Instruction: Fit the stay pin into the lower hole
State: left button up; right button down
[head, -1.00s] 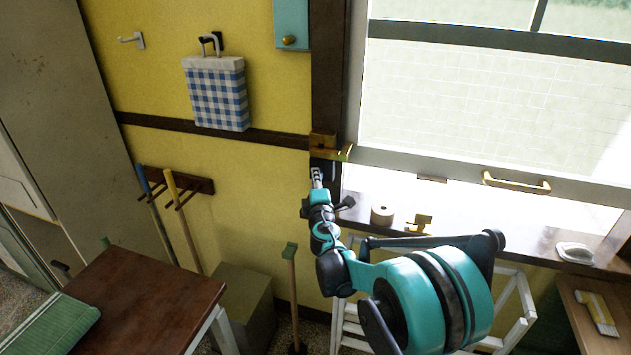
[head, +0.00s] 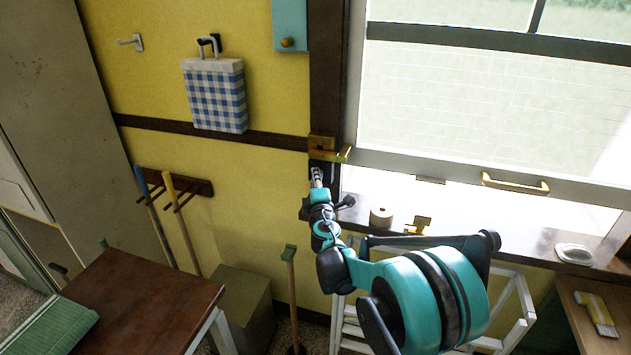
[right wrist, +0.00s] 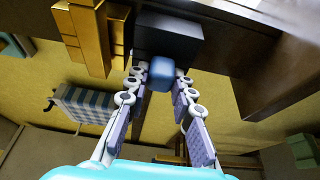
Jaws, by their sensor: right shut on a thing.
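My right gripper (head: 317,174) reaches up to the left jamb of the window, just below a brass fitting (head: 322,143). In the right wrist view the gripper (right wrist: 162,78) is shut on a rounded blue piece (right wrist: 163,68), which looks like the head of the stay pin. The blue piece sits against or just in front of a black block (right wrist: 168,36); I cannot tell whether they touch. The pin's shaft and the lower hole are hidden. The brass fitting also shows in the right wrist view (right wrist: 90,35), beside the black block. My left gripper is out of view.
The window sash (head: 430,175) is raised above the sill (head: 460,232). A roll (head: 381,216) and a small brass piece (head: 420,224) stand on the sill. A checked bag (head: 216,98) hangs on the yellow wall. A wooden table (head: 140,300) stands at lower left.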

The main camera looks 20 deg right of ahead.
jog(key=shift+w+d+r, duration=0.1)
jog(key=shift+w+d, duration=0.2)
jog(key=shift+w, duration=0.05)
dwell(1.4)
jog(key=c, duration=0.7)
grip_release()
jog(key=shift+w, duration=0.1)
jog(key=shift+s+a, duration=0.25)
jog(key=shift+s, duration=0.9)
jog(key=shift+s+a, duration=0.25)
jog(key=shift+s, duration=0.95)
jog(key=shift+s+a, duration=0.25)
jog(key=shift+s, duration=0.9)
